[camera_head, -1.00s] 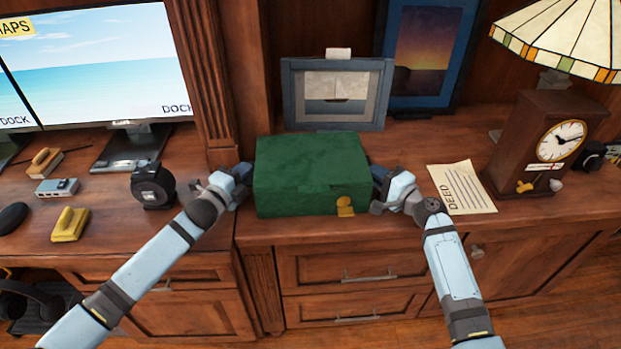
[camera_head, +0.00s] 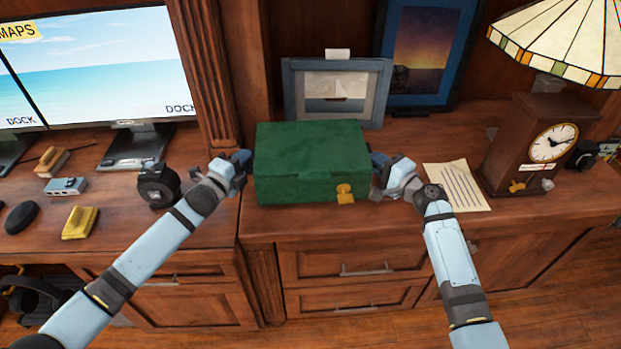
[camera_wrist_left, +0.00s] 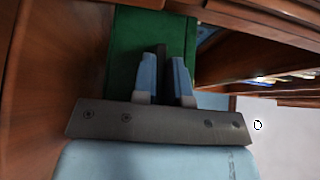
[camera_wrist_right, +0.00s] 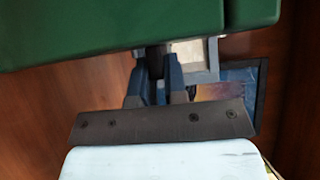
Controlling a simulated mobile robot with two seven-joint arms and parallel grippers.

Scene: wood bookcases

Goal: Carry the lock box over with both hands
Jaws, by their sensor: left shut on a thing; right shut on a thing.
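The green lock box (camera_head: 312,165) with a gold clasp (camera_head: 345,193) is level over the right-hand counter, in front of the framed sailboat picture. My left gripper (camera_head: 240,160) is shut at the box's left side; the left wrist view shows its blue fingers (camera_wrist_left: 165,75) closed on a dark handle against the green wall. My right gripper (camera_head: 380,163) is shut at the right side; in the right wrist view its fingers (camera_wrist_right: 155,75) close on a dark piece beside the box (camera_wrist_right: 110,25). The box appears slightly raised; its underside is hidden.
The sailboat picture (camera_head: 337,88) stands close behind the box. A deed paper (camera_head: 457,186), clock (camera_head: 532,150) and lamp (camera_head: 560,40) are on the right.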

